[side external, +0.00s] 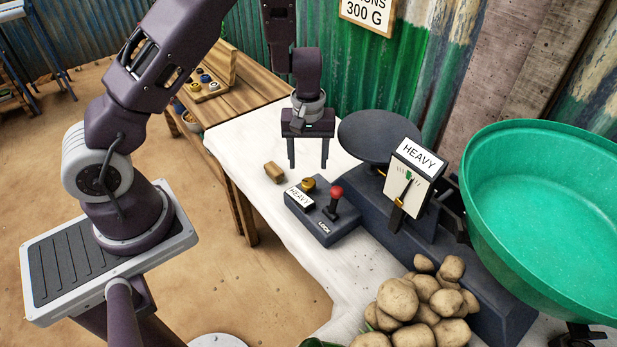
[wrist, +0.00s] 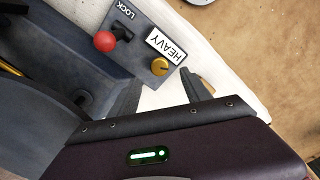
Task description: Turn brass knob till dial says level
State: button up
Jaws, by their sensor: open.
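The brass knob (side external: 308,184) sits on a dark control box (side external: 322,226) beside a white label reading HEAVY. It also shows in the wrist view (wrist: 160,66), just beyond my fingers. The dial (side external: 409,186) on the scale has a white face with a green mark, a needle and a HEAVY sign above it. A red-topped lever (side external: 336,193) marked LOCK stands on the same box. My gripper (side external: 308,166) points down above the white table, behind the box, apart from the knob. Its fingers are open and empty, and they also show in the wrist view (wrist: 165,95).
A dark round scale plate (side external: 377,137) stands right of my gripper. A large green pan (side external: 545,215) is at the right. Potatoes (side external: 425,300) are heaped in front.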

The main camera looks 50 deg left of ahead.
aim_at(308, 182)
notch_tip(308, 182, down, 7)
jog(key=shift+r, duration=0.1)
grip_shut()
dwell(0.3)
